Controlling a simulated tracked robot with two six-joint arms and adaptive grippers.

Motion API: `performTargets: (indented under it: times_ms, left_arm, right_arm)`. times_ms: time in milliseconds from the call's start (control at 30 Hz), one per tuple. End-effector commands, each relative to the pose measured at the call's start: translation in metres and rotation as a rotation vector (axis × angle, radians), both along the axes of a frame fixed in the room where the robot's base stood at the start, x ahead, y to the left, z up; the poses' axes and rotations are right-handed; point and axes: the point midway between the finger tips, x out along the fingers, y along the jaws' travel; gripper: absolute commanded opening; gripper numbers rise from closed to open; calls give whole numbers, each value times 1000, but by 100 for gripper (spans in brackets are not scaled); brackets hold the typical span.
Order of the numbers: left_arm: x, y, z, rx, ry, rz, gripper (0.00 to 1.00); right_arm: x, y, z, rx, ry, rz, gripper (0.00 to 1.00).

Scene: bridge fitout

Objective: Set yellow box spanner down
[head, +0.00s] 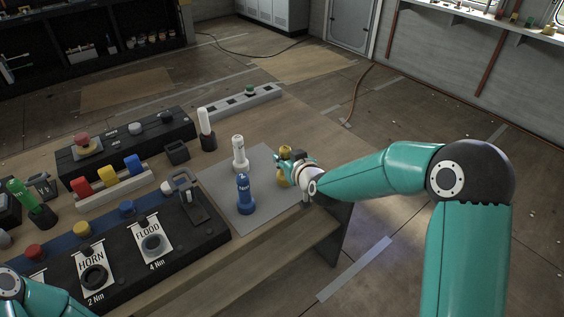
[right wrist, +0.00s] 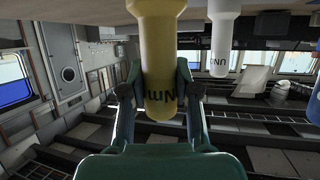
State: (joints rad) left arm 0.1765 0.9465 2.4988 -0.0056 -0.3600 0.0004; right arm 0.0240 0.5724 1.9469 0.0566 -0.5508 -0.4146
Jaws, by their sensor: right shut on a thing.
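The yellow box spanner (head: 284,179) is upright at the right side of the grey mat (head: 217,181). My right gripper (head: 291,163) is shut around it. In the right wrist view the yellow box spanner (right wrist: 160,60) sits between both fingers of my right gripper (right wrist: 160,82), with dark lettering on its side. I cannot tell whether its base touches the mat. A blue spanner (head: 245,195) and a white spanner (head: 239,155) stand upright on the mat to its left. My left gripper is out of view; only part of my left arm shows at the bottom left.
A black panel (head: 215,233) with HORN and FLOOD plates is left of the mat. A white cylinder in a dark holder (head: 208,142) and a small open black box (head: 176,152) stand behind it. The bench's front edge (head: 279,246) is close by. The mat's near right part is bare.

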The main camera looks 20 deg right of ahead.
Motion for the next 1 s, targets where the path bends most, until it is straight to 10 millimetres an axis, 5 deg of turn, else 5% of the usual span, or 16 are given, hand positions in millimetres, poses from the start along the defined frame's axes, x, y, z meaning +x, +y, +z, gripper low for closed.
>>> performTargets:
  times_ms: [400, 433, 567, 1000]
  left_arm:
    - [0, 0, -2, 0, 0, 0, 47]
    - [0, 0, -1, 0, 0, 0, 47]
    - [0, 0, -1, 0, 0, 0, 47]
    - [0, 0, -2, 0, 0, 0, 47]
  right_arm:
    - [0, -1, -11, 1, -3, -1, 0]
    - [0, -1, -11, 2, -1, -2, 35]
    - [0, -1, -10, 2, -1, -2, 56]
    - [-7, -1, -7, 1, -2, -1, 56]
